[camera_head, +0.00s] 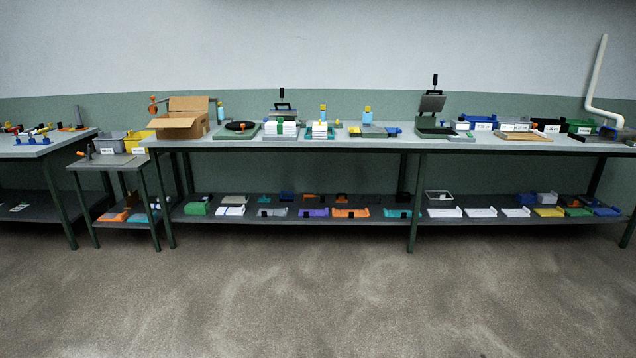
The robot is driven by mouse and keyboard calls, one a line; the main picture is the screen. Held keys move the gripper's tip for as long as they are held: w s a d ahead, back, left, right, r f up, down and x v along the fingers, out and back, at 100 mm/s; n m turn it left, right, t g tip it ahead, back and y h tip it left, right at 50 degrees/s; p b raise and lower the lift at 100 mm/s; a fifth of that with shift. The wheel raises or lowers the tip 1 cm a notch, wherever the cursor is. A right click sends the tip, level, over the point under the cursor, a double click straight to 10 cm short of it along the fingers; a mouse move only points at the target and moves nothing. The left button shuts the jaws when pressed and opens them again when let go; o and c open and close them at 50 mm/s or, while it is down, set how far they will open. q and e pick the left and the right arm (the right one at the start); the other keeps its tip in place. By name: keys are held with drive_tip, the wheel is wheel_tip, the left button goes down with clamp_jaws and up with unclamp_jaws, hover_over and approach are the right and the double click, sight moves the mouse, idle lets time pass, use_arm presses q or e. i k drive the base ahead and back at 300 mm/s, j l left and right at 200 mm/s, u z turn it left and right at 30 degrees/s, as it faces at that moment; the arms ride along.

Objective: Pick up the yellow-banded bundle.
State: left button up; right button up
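Two small white stacks stand on the long grey bench. The left stack (289,128) has a green band or strip and sits under a dark-handled press. The right stack (319,130) sits on a teal base, with a small yellow-orange piece at its top. From this distance I cannot tell whether that yellow piece is a band around the bundle. Neither of my grippers is in view.
The long bench (380,143) stands against the wall, with an open cardboard box (180,120), a green press (433,124) and several bins on top. Its lower shelf (380,214) holds coloured trays. A small side table (100,158) stands left. The floor (330,300) in front is clear.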

sight(319, 129)
drive_tip(key=i, duration=4.15)
